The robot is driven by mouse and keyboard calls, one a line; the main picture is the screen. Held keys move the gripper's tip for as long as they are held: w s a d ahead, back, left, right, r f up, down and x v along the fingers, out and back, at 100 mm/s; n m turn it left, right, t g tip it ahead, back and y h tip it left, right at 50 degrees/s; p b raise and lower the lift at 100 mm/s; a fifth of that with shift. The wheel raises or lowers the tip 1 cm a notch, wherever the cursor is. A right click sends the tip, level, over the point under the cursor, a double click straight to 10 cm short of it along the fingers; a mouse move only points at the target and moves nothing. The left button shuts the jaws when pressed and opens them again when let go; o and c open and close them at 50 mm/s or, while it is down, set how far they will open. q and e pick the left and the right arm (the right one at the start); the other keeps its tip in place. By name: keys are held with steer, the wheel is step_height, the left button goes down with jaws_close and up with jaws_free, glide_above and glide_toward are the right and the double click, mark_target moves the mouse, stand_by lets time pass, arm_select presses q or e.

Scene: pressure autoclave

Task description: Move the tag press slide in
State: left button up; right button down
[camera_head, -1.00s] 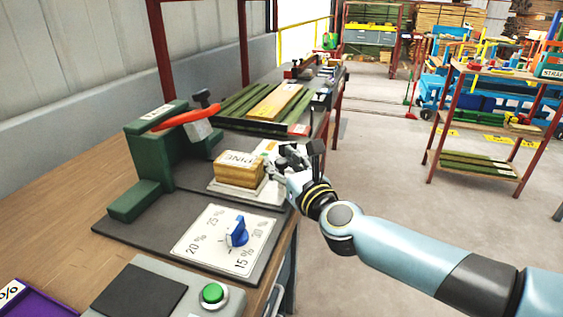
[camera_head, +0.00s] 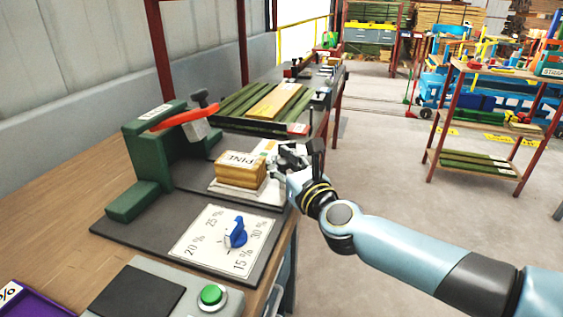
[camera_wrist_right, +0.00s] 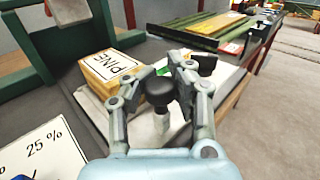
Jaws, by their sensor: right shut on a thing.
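The tag press (camera_head: 155,150) is a green frame with a red-orange lever (camera_head: 180,118) on a dark base plate. Its light-coloured slide (camera_head: 219,190) carries a wooden block labelled PINE (camera_head: 240,170); the block also shows in the right wrist view (camera_wrist_right: 108,72). The slide and block sit to the right of the press frame, out from under its head. My right gripper (camera_head: 282,158) is at the slide's right end. In the right wrist view its fingers (camera_wrist_right: 160,92) are shut around a black knob (camera_wrist_right: 160,88). My left gripper is not in view.
A white dial plate with a blue knob (camera_head: 236,232) lies in front of the slide. A grey box with a green button (camera_head: 212,295) is nearer. A purple tray (camera_head: 40,303) is at lower left. Green and yellow boards (camera_head: 275,102) lie behind.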

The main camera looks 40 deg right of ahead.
mark_target(246, 161)
steer(key=w+a, duration=0.1)
steer(key=w, duration=0.1)
steer(key=w+a, duration=0.1)
steer(key=w, duration=0.1)
steer(key=w+a, duration=0.2)
steer(key=shift+w+f, duration=0.3)
steer(key=shift+w, duration=0.1)
steer(key=c, duration=1.6)
jaws_free()
steer(key=shift+a, duration=0.1)
steer(key=o, duration=0.6)
steer(key=shift+a+r, duration=0.2)
steer(key=shift+r, duration=0.05)
steer(key=shift+c, duration=0.2)
steer(key=shift+d, duration=0.1)
steer(key=shift+d, duration=0.1)
steer(key=shift+s, duration=0.1)
